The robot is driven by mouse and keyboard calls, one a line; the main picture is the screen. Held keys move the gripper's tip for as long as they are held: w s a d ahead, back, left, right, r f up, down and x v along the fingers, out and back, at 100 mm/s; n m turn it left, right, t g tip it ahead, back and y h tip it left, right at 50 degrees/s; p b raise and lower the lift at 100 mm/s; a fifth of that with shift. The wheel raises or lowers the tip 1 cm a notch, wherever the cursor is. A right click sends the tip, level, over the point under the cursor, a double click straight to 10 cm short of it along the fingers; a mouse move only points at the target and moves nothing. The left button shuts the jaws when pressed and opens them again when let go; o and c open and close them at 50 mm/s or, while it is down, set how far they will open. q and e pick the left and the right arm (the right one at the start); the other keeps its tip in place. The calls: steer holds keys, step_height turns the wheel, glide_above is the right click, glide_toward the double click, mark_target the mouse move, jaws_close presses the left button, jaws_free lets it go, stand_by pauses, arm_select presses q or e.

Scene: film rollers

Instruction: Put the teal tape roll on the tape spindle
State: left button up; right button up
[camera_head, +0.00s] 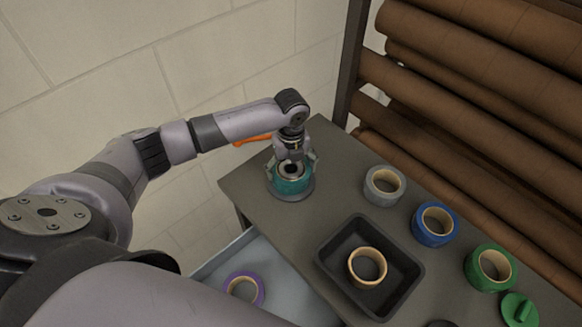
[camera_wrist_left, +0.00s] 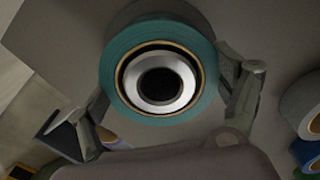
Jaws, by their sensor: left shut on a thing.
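The teal tape roll (camera_head: 291,187) is at the far left end of the grey table. My left gripper (camera_head: 291,170) is above it, with its fingers shut on the roll's outer sides. In the left wrist view the teal roll (camera_wrist_left: 113,75) has a tan core. The tape spindle's silver hub (camera_wrist_left: 187,92), with a dark hole, shows inside that core, so the roll is around the spindle. A dark gap separates hub and core. The spindle's round grey base (camera_head: 296,199) shows just below the roll. Whether the roll touches the base is unclear. My right gripper is not in view.
A grey roll (camera_head: 384,186), a blue roll (camera_head: 435,224) and a green roll (camera_head: 490,267) stand along the table. A purple roll (camera_head: 244,290) lies lower left. Large brown rolls (camera_head: 480,75) are racked behind.

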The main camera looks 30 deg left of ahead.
arm_select(q)
steer(key=shift+f, duration=0.15)
steer(key=o, duration=1.2)
step_height(320, 180, up, 12)
steer(key=b, duration=0.1)
